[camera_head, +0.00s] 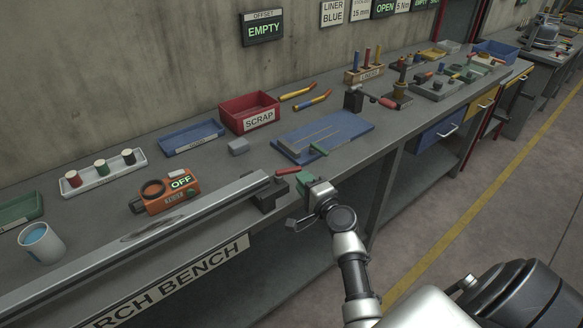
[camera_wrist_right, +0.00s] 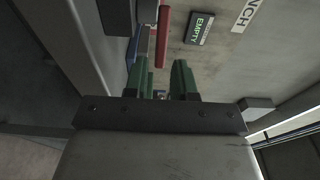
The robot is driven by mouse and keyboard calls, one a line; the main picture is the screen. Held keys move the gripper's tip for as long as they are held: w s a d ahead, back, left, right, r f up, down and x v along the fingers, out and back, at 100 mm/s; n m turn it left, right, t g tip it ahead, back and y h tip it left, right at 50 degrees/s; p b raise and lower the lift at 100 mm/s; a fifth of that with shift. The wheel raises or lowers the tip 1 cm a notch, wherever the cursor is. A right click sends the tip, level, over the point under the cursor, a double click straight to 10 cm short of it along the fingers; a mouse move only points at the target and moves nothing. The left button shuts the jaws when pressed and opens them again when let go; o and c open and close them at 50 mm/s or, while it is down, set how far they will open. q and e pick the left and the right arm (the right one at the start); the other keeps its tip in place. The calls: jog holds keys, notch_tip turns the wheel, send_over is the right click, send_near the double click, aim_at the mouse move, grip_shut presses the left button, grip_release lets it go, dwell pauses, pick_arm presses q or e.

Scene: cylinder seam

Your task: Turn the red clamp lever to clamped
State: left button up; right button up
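A red clamp lever (camera_head: 288,170) sticks out to the right from a dark clamp block (camera_head: 268,197) at the end of the long grey rail (camera_head: 130,243). My right gripper (camera_head: 304,178) is just right of the lever at the bench's front edge. In the right wrist view its green fingers (camera_wrist_right: 160,77) are apart with nothing between them. A red bar, seemingly the lever (camera_wrist_right: 163,35), shows beyond the fingertips, roughly in line with the gap. I see no contact with it. My left gripper is out of view.
An orange device (camera_head: 165,192) reading OFF stands behind the rail. A blue board (camera_head: 340,130) lies beyond the lever, with a red SCRAP bin (camera_head: 237,104) to its left. A dark post (camera_head: 353,98) with another red handle (camera_head: 388,103) stands right of the board.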

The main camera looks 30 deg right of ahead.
aim_at(294, 172)
jog(key=w, duration=0.5)
jog(key=shift+w+d, duration=0.1)
jog(key=shift+w, duration=0.3)
grip_shut()
